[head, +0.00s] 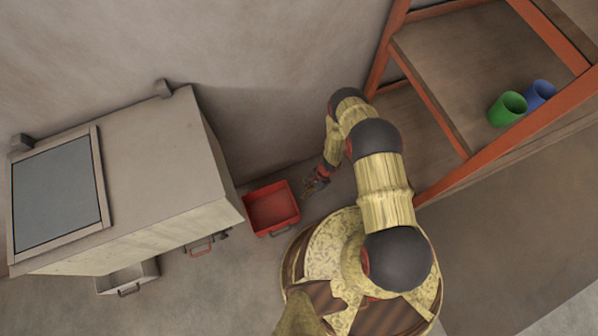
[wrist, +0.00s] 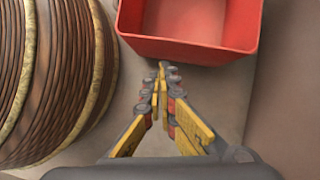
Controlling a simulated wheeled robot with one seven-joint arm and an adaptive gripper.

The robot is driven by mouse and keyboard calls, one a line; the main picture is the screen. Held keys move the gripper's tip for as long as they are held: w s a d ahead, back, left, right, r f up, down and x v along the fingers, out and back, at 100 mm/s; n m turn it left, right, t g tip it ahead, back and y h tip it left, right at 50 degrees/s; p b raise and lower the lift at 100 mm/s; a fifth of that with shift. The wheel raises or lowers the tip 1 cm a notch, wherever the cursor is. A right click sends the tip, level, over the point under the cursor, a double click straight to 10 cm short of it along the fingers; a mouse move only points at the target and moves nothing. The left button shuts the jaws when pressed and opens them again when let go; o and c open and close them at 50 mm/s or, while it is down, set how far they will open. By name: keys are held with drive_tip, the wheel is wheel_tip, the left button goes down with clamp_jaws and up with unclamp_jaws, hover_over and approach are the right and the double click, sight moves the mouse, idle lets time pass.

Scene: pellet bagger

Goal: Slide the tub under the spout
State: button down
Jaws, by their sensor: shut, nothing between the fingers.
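An open red tub (head: 271,208) sits on the floor, just right of the grey machine (head: 160,165). It looks empty and has a handle on its front side. In the wrist view the red tub (wrist: 190,48) is straight ahead, its near wall just beyond the fingertips. My gripper (head: 305,192) is low beside the tub's right side in the head view. In the wrist view my gripper (wrist: 163,70) is shut and empty; I cannot tell whether its tips touch the tub. A grey tub (head: 128,279) stands partly under the machine. No spout is clearly visible.
An orange-framed shelf (head: 455,150) at right holds a green cup (head: 507,109) and a blue cup (head: 540,93). A wall (head: 280,80) runs behind the tub. Floor in front is clear.

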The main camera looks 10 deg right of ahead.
drive_tip(key=w+f+b, duration=0.1)
drive_tip(key=f+b, duration=0.1)
drive_tip(key=f, duration=0.3)
drive_tip(key=f+m+t+h+b, duration=0.1)
drive_tip(key=f, duration=0.4)
drive_tip(key=w+f+m+b, duration=0.1)
drive_tip(key=f+b, duration=0.1)
drive_tip(key=f, duration=0.4)
drive_tip(key=shift+w+d+t+h+b, duration=0.15)
drive_tip(key=shift+w+t+h+b, duration=0.15)
drive_tip(key=shift+t, duration=0.1)
drive_tip(key=shift+s+a+r, duration=0.1)
drive_tip(key=shift+a, duration=0.5)
drive_tip(key=shift+s+a+r, duration=0.1)
drive_tip(key=shift+a, duration=0.45)
drive_tip(key=shift+s+a, duration=0.2)
drive_tip(key=shift+a, duration=0.6)
